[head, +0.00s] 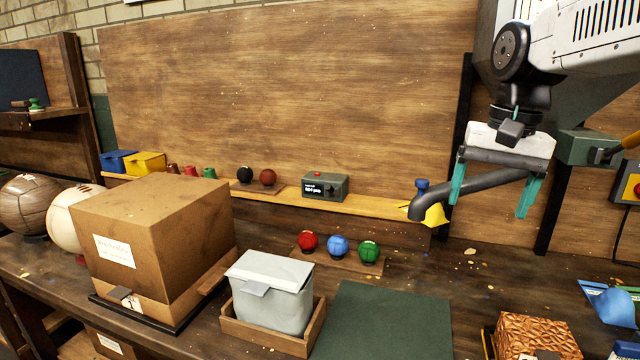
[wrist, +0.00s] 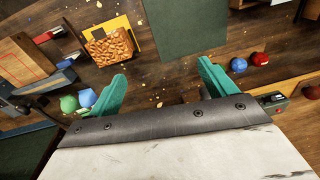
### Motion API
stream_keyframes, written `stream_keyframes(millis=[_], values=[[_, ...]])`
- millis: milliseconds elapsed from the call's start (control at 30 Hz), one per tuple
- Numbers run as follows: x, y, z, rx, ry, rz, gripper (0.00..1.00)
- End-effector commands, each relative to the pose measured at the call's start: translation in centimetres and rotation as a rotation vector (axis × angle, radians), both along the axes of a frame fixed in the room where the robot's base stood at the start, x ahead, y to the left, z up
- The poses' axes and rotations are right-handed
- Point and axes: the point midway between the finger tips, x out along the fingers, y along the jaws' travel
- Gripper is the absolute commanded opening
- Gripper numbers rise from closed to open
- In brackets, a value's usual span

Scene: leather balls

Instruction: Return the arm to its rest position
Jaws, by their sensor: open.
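My gripper (head: 493,190) hangs from my arm at the upper right of the head view, high above the bench. Its two teal fingers are spread wide and nothing shows between them in the wrist view (wrist: 162,84). In the head view a dark pipe with a blue knob (head: 440,196) overlaps the fingers; I cannot tell the gap between them. A red ball (head: 308,241), a blue ball (head: 338,247) and a green ball (head: 369,250) sit in a row on a small wooden rack (head: 315,262), left of and below my gripper.
A large brown box (head: 160,225) and a grey lidded bin (head: 268,290) stand on the left. A dark green mat (head: 385,325) lies at front centre, a copper-coloured textured block (head: 535,338) to its right. A wooden back panel (head: 290,90) rises behind a shelf with a small control box (head: 325,186).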

Motion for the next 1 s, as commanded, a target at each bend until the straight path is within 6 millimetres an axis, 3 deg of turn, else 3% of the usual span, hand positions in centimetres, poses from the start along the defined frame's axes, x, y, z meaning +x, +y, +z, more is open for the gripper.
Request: stream_keyframes(millis=[33, 200, 300, 433, 533, 1000], values=[[-2.8, 0.1, -0.7, -0.009, -0.007, 0.037, 0.84], [-10.9, 0.0, -4.4, -0.044, -0.025, 0.175, 0.84], [-14.9, 0.0, -7.1, -0.062, -0.032, 0.248, 0.84], [-18.6, -0.2, -10.0, -0.081, -0.038, 0.321, 0.84], [-20.0, -0.2, -11.4, -0.089, -0.04, 0.352, 0.84], [-20.0, -0.2, -11.4, -0.089, -0.04, 0.352, 0.84]])
